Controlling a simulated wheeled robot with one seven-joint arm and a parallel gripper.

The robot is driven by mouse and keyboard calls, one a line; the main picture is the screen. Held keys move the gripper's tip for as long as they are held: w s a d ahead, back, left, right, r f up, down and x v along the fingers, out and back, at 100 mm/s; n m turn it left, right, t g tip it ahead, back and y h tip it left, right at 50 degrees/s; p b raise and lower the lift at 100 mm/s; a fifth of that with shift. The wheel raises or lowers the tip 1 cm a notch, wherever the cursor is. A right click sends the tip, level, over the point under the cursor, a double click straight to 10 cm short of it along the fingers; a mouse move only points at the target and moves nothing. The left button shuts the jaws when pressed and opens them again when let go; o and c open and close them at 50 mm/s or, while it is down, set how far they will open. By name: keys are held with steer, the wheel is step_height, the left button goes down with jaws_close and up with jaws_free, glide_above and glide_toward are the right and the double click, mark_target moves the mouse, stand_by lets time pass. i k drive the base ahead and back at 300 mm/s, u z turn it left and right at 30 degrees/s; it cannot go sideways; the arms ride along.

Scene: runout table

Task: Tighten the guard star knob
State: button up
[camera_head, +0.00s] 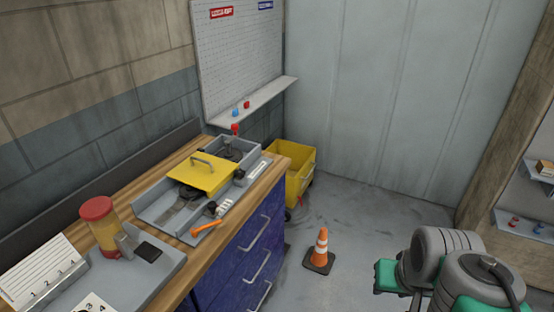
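A yellow guard (203,174) with a grey handle sits over the grey runout fixture (160,207) on the wooden bench. A small dark knob-like part (212,207) shows at the guard's front right side. It may be the star knob, but it is too small to tell its shape or how tight it is. A red-topped lever or knob (235,129) stands upright at the far end of the fixture. My arm's grey and green links show at the lower right, away from the bench. My gripper is not in view.
A red-lidded jar (102,226) stands in a grey tray (150,285). A yellow bin (298,172) and a traffic cone (320,250) stand on the floor. Open floor lies right of the cone.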

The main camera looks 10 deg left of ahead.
mark_target(240, 173)
steer(key=u, duration=0.15)
steer(key=i, duration=0.75)
steer(key=u, duration=0.75)
steer(key=i, duration=0.35)
steer(key=u, duration=0.4)
